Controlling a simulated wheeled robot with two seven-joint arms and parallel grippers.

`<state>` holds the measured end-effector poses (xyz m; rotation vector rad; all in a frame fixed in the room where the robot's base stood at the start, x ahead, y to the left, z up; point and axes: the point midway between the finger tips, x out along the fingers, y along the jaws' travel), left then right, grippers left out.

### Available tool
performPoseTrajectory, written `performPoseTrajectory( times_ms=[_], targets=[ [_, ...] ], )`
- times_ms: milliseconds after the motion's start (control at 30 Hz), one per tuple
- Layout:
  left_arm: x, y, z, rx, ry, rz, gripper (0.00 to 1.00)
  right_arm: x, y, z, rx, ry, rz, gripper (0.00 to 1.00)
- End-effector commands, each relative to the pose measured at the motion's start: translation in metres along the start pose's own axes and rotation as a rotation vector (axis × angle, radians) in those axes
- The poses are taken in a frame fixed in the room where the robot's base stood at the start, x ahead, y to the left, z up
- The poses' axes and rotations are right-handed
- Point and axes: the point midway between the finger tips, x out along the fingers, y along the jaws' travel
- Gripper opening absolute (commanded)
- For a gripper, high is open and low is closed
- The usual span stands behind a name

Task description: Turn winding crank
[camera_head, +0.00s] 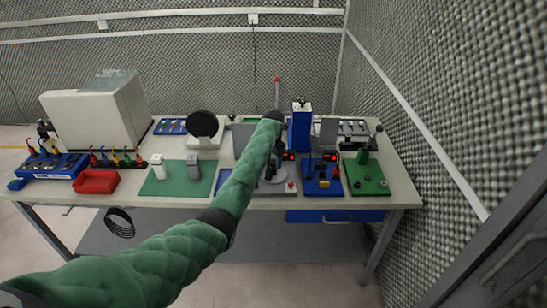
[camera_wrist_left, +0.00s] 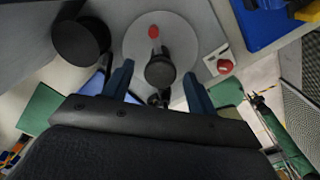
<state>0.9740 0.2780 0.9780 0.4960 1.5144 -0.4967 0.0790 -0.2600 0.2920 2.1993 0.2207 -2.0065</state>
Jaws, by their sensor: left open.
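The winding crank's pale grey round disc (camera_head: 272,187) lies near the front middle of the table, partly hidden behind my left arm. In the left wrist view the disc (camera_wrist_left: 185,35) has a red oval mark and a black round-topped handle (camera_wrist_left: 160,72). My left gripper (camera_wrist_left: 158,78) is open, its two blue fingers on either side of the handle. I cannot tell whether they touch it. In the head view my left gripper (camera_head: 278,160) is above the disc, mostly hidden by the arm. My right gripper is not in view.
A red button (camera_wrist_left: 225,66) on a pale box sits right of the disc. A black cylinder (camera_wrist_left: 81,42) stands to its left. In the head view a blue fixture (camera_head: 322,178) and a green board (camera_head: 364,178) are to the right; a red bin (camera_head: 96,181) is far left.

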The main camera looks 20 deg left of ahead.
Motion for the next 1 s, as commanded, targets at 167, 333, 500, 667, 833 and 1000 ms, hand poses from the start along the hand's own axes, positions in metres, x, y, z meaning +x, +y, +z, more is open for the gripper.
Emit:
performPoseTrajectory(
  times_ms=[167,333,500,667,833,1000],
  targets=[
    [0.0026,0.0000,0.0000,0.000,0.000,0.000,0.58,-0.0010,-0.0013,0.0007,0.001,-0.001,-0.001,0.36],
    [0.0025,-0.0001,0.0000,0.000,0.000,0.000,0.50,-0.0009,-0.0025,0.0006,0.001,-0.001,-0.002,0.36],
    [0.0023,-0.0001,0.0001,0.000,0.000,0.000,0.16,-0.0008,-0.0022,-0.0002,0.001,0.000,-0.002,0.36],
    [0.0019,0.0001,0.0000,0.001,0.000,0.000,0.13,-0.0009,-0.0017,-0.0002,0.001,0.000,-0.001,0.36],
    [0.0016,0.0001,0.0001,0.014,0.000,0.000,0.13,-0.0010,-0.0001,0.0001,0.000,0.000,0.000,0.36],
    [0.0013,0.0002,0.0003,0.055,-0.001,0.001,0.13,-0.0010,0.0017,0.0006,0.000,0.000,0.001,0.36]
  ],
)
